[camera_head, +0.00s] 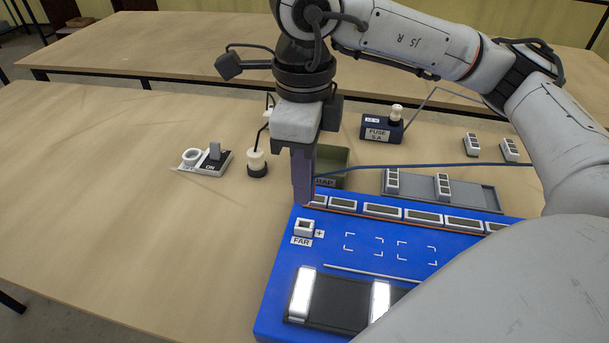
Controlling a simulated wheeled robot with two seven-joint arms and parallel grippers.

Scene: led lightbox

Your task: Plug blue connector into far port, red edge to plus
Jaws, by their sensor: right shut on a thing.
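The far port (304,228) is a white square socket at the left end of the blue board (273,290). A "FAR" label lies below it and a plus mark (320,233) is to its right. My right gripper (303,201) points down, just above and behind the port in the picture. It is shut on the blue connector, which its fingers almost wholly hide. The blue cable (430,165) runs from the jaws to the right. The connector's red edge cannot be made out. My left gripper is out of view.
A green scrap bin (333,160) stands behind the gripper, with a grey tray (468,192) of white blocks to its right. A fuse box (382,128), a switch (214,158) and a black-and-white post (257,165) stand around. The table's left is clear. My right arm hides the board's right.

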